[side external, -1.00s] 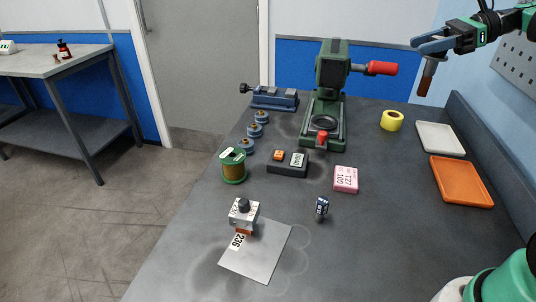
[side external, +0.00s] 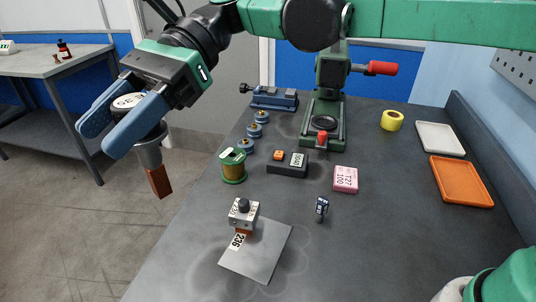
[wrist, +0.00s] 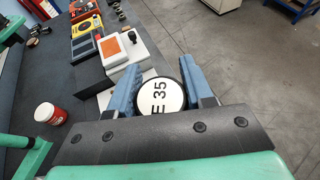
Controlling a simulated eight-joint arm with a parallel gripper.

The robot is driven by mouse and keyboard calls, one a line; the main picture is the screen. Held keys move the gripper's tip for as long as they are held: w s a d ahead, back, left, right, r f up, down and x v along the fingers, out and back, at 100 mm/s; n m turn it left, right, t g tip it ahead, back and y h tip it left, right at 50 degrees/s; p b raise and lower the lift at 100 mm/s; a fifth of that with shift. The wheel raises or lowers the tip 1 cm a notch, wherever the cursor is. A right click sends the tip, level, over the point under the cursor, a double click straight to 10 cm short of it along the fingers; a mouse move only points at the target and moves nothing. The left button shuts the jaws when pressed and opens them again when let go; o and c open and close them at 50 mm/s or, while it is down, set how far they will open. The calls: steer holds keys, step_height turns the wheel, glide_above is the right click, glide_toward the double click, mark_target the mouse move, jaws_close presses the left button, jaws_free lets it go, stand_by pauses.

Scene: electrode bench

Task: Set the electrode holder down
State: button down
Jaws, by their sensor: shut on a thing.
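The electrode holder (side external: 149,155) is a grey metal piece with a copper-brown block at its lower end and a white round top. My gripper (side external: 124,118) is shut on it in the side external view and holds it in the air, tilted, left of the bench's edge in the picture. In the wrist view, the holder's white disc (wrist: 161,97), marked "E 35", sits between the two blue fingers of my gripper (wrist: 161,88). The lower part of the holder is hidden there.
On the grey bench (side external: 370,255) stand a metal block with a knob (side external: 243,215) on a sheet (side external: 262,252), a small dark cylinder (side external: 322,207), a pink box (side external: 345,179), a green-ended spool (side external: 232,166) and a green press (side external: 325,105). An orange tray (side external: 461,182) lies at right.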

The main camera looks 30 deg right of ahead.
steer(key=s+a+n+g, duration=0.1)
steer(key=s+a+g, duration=0.1)
steer(key=s+a, duration=0.2)
steer(key=shift+h, duration=0.3)
steer(key=shift+s+a+f, duration=0.1)
steer(key=shift+s+f, duration=0.05)
steer(key=shift+f, duration=9.85)
steer(key=shift+c, duration=1.7)
jaws_free()
steer(key=shift+f, duration=0.1)
